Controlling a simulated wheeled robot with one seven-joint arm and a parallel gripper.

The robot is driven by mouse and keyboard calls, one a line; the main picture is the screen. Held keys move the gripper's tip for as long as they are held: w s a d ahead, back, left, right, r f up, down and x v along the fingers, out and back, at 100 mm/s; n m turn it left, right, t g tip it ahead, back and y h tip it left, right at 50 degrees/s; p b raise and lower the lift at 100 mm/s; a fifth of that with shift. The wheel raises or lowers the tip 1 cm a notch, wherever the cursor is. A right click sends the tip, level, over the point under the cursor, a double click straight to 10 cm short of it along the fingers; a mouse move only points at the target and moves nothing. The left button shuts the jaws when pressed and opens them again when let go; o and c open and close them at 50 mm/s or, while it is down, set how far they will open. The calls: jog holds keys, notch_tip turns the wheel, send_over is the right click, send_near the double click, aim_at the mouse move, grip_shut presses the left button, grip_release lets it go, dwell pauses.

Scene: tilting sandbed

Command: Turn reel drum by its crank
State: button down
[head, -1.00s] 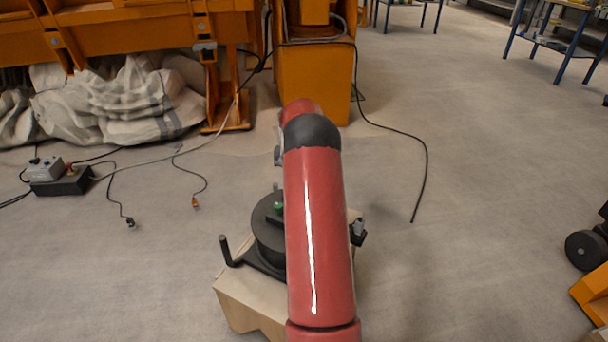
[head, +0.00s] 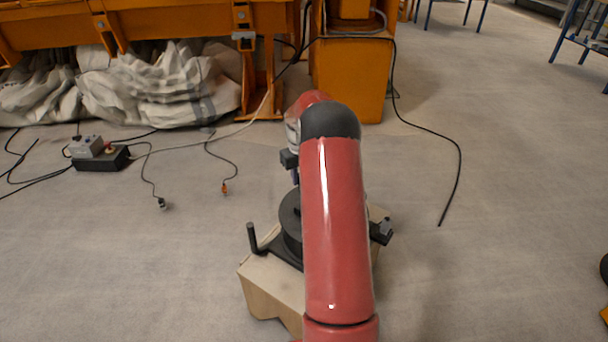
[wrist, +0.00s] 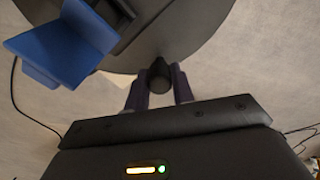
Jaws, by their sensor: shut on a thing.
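The reel drum (head: 290,213) is a dark, round body on a pale wooden box (head: 268,287). In the head view my red arm covers much of it and hides my gripper. In the wrist view the drum's dark disc (wrist: 205,35) fills the top. The crank's dark round grip (wrist: 159,76) stands between the fingers of my gripper (wrist: 159,88), which are shut on it. A blue angular piece (wrist: 65,45) lies over the disc's left side. In the head view a dark upright post (head: 252,238) rises at the left of the stand.
A grey and black control box (head: 100,153) with cables lies on the floor at the left. Orange machinery (head: 350,80) and bunched white cloth (head: 160,90) stand behind. A black cable (head: 455,175) curves over the floor at the right. Floor right of the stand is mostly clear.

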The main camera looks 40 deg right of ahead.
jog(key=shift+a, duration=0.15)
dwell(0.3)
jog(key=c, duration=1.2)
grip_release()
jog(key=shift+r, duration=3.9)
jog(key=shift+a+r, duration=0.1)
